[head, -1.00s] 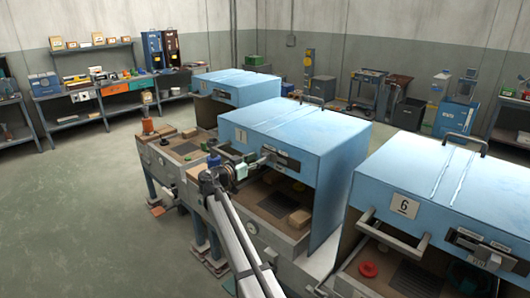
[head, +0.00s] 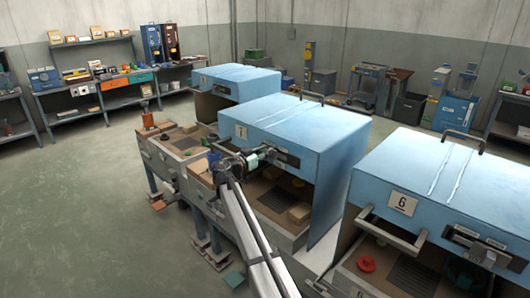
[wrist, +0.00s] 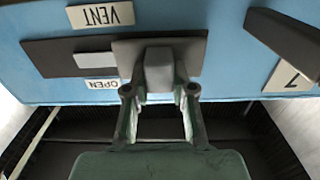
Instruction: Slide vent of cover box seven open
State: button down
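Cover box seven (head: 310,125) is the blue middle box, with its 7 plate (wrist: 291,77) upside down in the wrist view. On its front is the vent: a dark slider plate (wrist: 193,52) with a grey knob (wrist: 158,70) on a longer dark bar (wrist: 45,58). A VENT label (wrist: 100,15) and an OPEN label (wrist: 101,85) lie to the left of the knob in the wrist view. My gripper (wrist: 159,92) is open at the knob, one finger on each side, with visible gaps. In the head view it (head: 256,158) is at the box's front.
A fixed dark handle (wrist: 285,35) projects near the 7 plate. Box six (head: 440,190) stands at the right, with its own handle and vent. Another blue box (head: 237,82) stands behind. Below box seven is an open bay with a tan block (head: 299,212).

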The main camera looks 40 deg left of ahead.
aim_at(285, 155)
jog(key=shift+d, duration=0.1)
jog(key=d+b, duration=0.3)
jog(key=b, duration=0.1)
jog(key=d+b, duration=0.3)
jog(key=d, duration=0.1)
jog(key=shift+s+d+f+b, duration=0.1)
jog(key=shift+s+b, duration=0.1)
jog(key=shift+b, duration=0.2)
jog(key=c, duration=1)
grip_release()
jog(key=shift+d, duration=0.2)
jog(key=shift+o, duration=0.2)
jog(key=shift+a, duration=0.1)
